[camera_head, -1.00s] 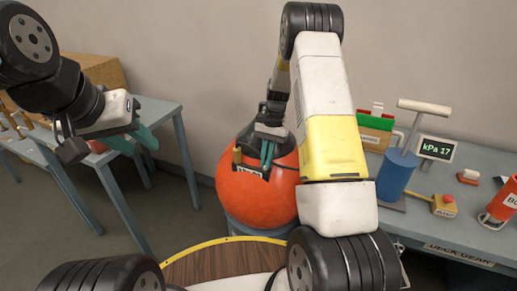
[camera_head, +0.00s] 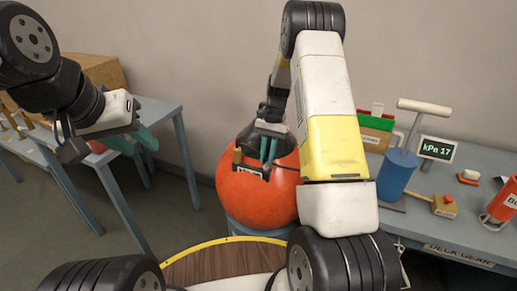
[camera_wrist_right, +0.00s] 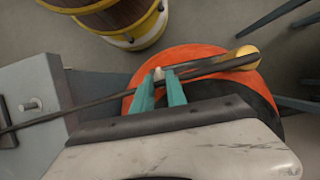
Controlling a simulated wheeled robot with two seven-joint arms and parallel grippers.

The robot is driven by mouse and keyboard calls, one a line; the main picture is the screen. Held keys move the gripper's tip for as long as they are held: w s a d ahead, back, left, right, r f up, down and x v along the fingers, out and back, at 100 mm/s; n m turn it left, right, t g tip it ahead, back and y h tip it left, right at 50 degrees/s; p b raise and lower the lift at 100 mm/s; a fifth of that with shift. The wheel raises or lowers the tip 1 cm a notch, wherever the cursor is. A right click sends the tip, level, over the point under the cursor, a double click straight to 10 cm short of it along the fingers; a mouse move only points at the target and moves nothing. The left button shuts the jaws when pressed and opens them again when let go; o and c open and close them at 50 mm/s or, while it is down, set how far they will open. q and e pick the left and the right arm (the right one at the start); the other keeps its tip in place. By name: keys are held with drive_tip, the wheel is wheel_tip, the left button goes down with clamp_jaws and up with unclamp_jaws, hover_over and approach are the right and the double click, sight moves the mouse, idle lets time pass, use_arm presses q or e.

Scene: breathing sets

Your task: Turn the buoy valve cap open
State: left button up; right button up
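The orange buoy (camera_head: 255,198) with a dark top stands at centre, and also shows in the right wrist view (camera_wrist_right: 200,55). My right gripper (camera_head: 269,152) reaches down to its upper front. In the right wrist view the teal fingers (camera_wrist_right: 160,85) are close together, with a small pale piece (camera_wrist_right: 158,73), seemingly the valve cap, between their tips. The gripper looks shut on it, though contact is partly hidden. A dark bar or hose crosses at the fingertips to a yellow rounded end (camera_wrist_right: 246,57). My left gripper (camera_head: 134,142) is open and empty, left of the buoy.
A grey table (camera_head: 160,110) stands at left. A wooden, yellow-rimmed round top (camera_head: 215,262) is in front.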

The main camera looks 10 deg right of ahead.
drive_tip(key=v, duration=0.5)
drive_tip(key=shift+w+r, duration=0.15)
drive_tip(key=shift+r, duration=0.15)
drive_tip(key=shift+w+d+r, duration=0.1)
drive_tip(key=shift+d+r, duration=0.05)
drive_tip(key=shift+r, duration=0.25)
drive_tip(key=shift+r, duration=0.25)
drive_tip(key=s+a+r+n+t, duration=0.1)
drive_tip(key=s+r+n+t, duration=0.15)
drive_tip(key=s+r, duration=0.5)
drive_tip(key=s+a+r+n+t, duration=0.1)
drive_tip(key=s+r+t, duration=0.3)
drive_tip(key=r, duration=0.6)
drive_tip(key=s+a+r+n+t, duration=0.1)
drive_tip(key=s+n, duration=0.1)
drive_tip(key=s, duration=0.6)
drive_tip(key=s+a+r+n+t, duration=0.1)
drive_tip(key=s+r+n+t, duration=0.1)
drive_tip(key=s, duration=0.6)
drive_tip(key=shift+r, duration=0.25)
